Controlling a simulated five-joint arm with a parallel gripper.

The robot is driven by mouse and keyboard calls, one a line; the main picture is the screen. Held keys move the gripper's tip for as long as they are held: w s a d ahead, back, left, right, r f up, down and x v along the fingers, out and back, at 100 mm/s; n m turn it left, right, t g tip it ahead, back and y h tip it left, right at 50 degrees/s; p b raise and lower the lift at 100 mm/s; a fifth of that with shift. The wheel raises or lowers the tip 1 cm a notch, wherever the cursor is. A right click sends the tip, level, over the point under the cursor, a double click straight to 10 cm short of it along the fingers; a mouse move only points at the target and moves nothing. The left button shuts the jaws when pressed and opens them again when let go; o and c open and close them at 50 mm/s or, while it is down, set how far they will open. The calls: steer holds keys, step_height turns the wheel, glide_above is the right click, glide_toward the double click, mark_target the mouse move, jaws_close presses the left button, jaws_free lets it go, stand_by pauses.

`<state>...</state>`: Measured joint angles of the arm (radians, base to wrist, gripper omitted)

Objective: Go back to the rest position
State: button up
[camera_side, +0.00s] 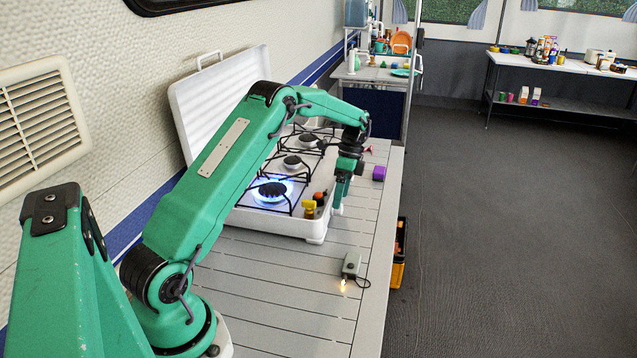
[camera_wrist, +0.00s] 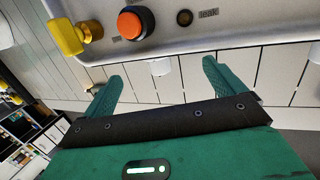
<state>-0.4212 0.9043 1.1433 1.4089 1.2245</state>
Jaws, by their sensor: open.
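My green arm reaches out over the slatted table (camera_side: 285,290). My gripper (camera_side: 337,200) points down at the front right corner of the white camping stove (camera_side: 305,228). In the wrist view my gripper (camera_wrist: 160,80) has its two green fingers apart with nothing between them. Ahead of the fingers the wrist view shows the stove's front panel (camera_wrist: 230,30) with a yellow knob (camera_wrist: 68,37) and an orange-red knob (camera_wrist: 130,25). The near burner (camera_side: 272,191) burns with a blue flame.
A small grey device (camera_side: 351,264) with a glowing tip lies on the table near its right edge. The stove's lid (camera_side: 222,95) stands open against the wall.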

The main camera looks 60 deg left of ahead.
steer(key=shift+x, duration=1.7)
steer(key=shift+d, duration=0.1)
steer(key=c, duration=1.8)
